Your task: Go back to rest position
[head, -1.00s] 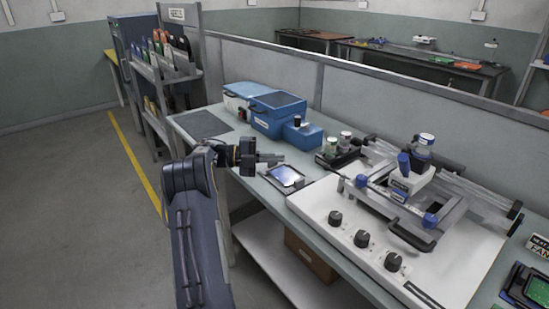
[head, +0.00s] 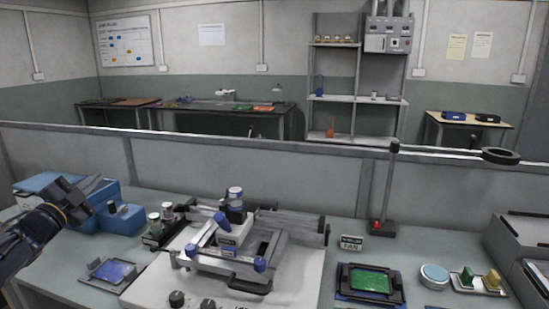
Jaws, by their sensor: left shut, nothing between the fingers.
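My left gripper (head: 92,187) is at the left of the head view, raised in front of the blue boxes. Its fingers are together with nothing between them, and its arm comes in from the left edge. My right gripper is out of view. The workbench (head: 60,270) lies below and to the right of the left gripper.
A blue box (head: 120,220) stands behind the gripper. A dark tray with a blue screen (head: 112,271) lies in front. A white machine with a metal frame (head: 230,255) fills the middle. A green board (head: 370,281) lies right of it. A low partition (head: 300,175) runs behind.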

